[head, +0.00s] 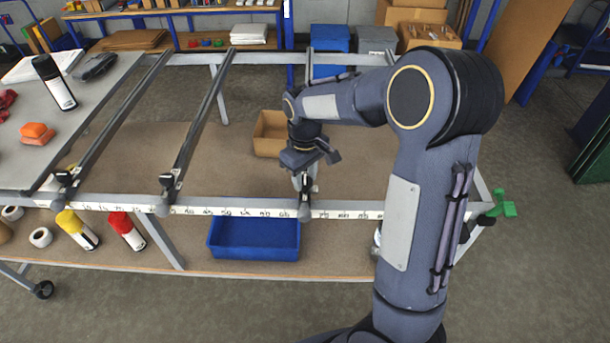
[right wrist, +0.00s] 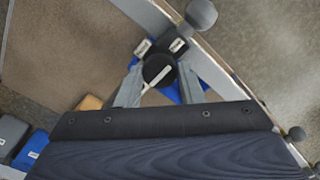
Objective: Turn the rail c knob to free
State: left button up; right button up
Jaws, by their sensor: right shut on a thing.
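Three dark rails cross the grey metal frame in the head view; the rightmost rail (head: 305,205) lies under my right gripper (head: 303,178). In the right wrist view a round black knob (right wrist: 158,70) with a white pointer line sits between the two fingers of my right gripper (right wrist: 160,75), which is shut on it. The pointer slants from lower left to upper right. The knob is hidden by the gripper in the head view. My left gripper is out of view.
A numbered scale (head: 240,211) runs along the frame's front bar. The other rails (head: 195,130) stand to the left. Below are a blue bin (head: 254,240), a cardboard box (head: 268,135) and spray cans (head: 127,230). A green clamp (head: 502,207) sits at the right corner.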

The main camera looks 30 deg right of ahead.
aim_at(305, 180)
jog(key=o, duration=1)
notch_tip(305, 180, up, 7)
jog(key=shift+r, duration=0.45)
jog(key=shift+s, duration=0.2)
jog(key=s+a+m+t+y, duration=0.2)
jog(key=s+a, duration=0.1)
jog(key=s, duration=0.8)
jog(key=s+a+m+t+y, duration=0.1)
jog(key=s+a+m+t, duration=0.1)
jog(key=s, duration=0.9)
jog(key=shift+a+f+m+t+y, duration=0.35)
jog(key=shift+a+t, duration=0.45)
jog(key=shift+a, duration=0.4)
